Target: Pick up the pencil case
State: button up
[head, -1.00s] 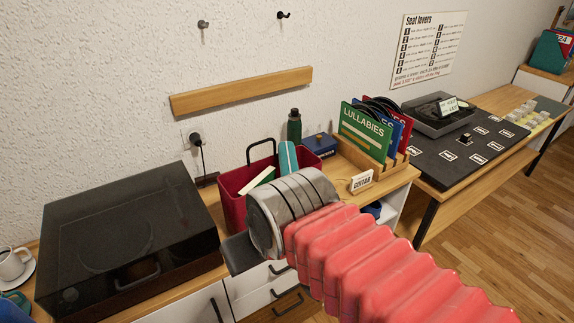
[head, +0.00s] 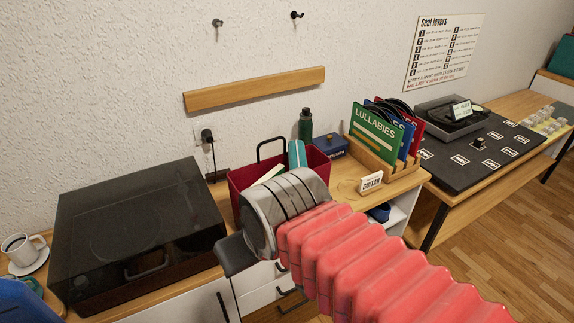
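I cannot pick out the pencil case for sure. A teal item (head: 297,153) stands upright in the red basket (head: 240,179), with a pale flat item (head: 268,174) beside it. A dark blue item (head: 379,212) sits in the open shelf below the counter, partly hidden by my arm. My gripper (head: 236,256) is in front of the cabinet, below and left of the basket. Only a dark grey part of it shows past my wrist, so its opening is hidden. I see nothing held in it.
A black lidded box (head: 140,225) fills the counter at left, by a cup (head: 22,249). A black board (head: 480,150) lies beyond.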

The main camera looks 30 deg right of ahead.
aim_at(296, 148)
jog(key=u, duration=2.85)
jog(key=k, duration=1.3)
jog(key=u, duration=0.15)
